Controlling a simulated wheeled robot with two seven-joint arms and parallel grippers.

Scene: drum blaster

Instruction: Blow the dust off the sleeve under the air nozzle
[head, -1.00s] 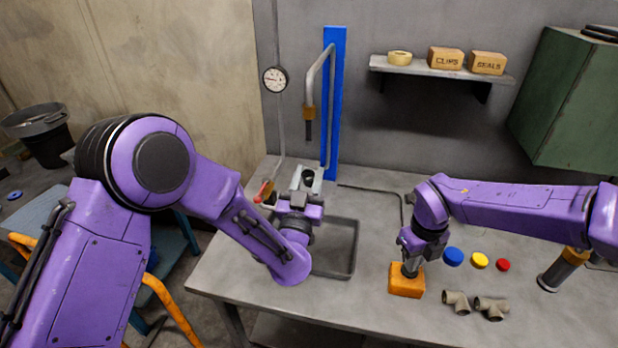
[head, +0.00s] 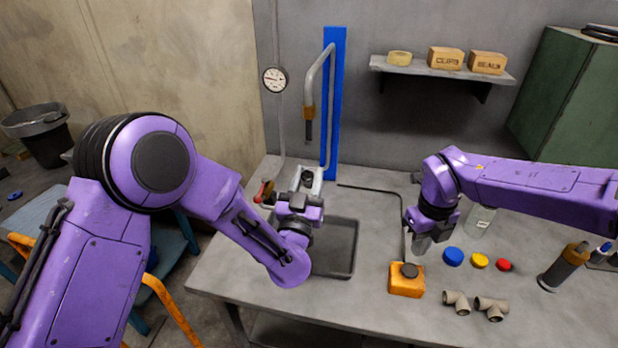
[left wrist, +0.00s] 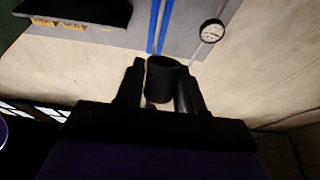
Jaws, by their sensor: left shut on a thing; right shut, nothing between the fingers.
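A dark sleeve (head: 308,176) is held in my left gripper (head: 302,198), which is shut on it. In the left wrist view the sleeve (left wrist: 162,76) stands up between the two black fingers, and I cannot make out any dust on it. The air nozzle (head: 309,122) hangs from a bent grey pipe on a blue post. In the head view the sleeve appears below it, with a gap between. My right gripper (head: 420,243) is shut and empty, up and to the right of an orange block (head: 405,286) with a dark round top, apart from it.
A grey tray (head: 354,262) lies beside my left gripper, and a red-handled part (head: 264,191) is at its left. Blue (head: 453,256), yellow (head: 480,260) and red (head: 503,265) discs and grey pipe pieces (head: 490,307) lie at right. A gauge (head: 274,79) is on the wall.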

